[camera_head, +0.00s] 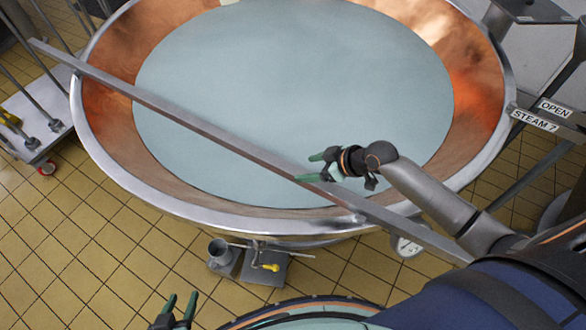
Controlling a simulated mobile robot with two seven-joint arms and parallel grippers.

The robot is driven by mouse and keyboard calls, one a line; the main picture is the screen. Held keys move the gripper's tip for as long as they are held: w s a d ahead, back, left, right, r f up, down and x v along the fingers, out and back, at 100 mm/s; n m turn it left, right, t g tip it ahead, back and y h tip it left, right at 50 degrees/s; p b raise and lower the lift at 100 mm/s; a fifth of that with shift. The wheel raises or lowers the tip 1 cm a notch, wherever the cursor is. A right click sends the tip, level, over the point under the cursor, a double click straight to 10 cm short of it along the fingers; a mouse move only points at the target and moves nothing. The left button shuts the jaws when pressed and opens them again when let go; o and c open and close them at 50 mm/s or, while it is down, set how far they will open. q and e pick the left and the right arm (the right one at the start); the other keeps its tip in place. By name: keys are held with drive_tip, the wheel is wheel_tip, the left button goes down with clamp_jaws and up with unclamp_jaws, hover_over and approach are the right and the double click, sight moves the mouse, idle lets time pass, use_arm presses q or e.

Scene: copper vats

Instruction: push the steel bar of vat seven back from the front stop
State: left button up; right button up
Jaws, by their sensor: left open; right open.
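The steel bar (215,135) is long and flat and lies slantwise across the front part of the copper vat (490,130), from upper left to lower right, over the rim at both ends. A small fitting (358,218) shows on the front rim beside the bar; I cannot tell if it is the stop. My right gripper (309,168) is open, with green fingers pointing left, over the vat close to the bar's far edge. I cannot tell if it touches the bar. My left gripper (182,302) is open and empty at the bottom edge, away from the bar.
Pale liquid (290,90) fills the vat. Signs reading OPEN (555,108) and STEAM 7 (535,120) are at the right. A yellow-handled valve (268,267) and a metal cup (221,255) are below the rim. A wheeled cart (35,125) stands at left. Tiled floor is open at lower left.

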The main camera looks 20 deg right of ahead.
sight(295, 170)
drive_tip(key=x, duration=0.7)
clamp_jaws()
idle(0.6)
idle(0.8)
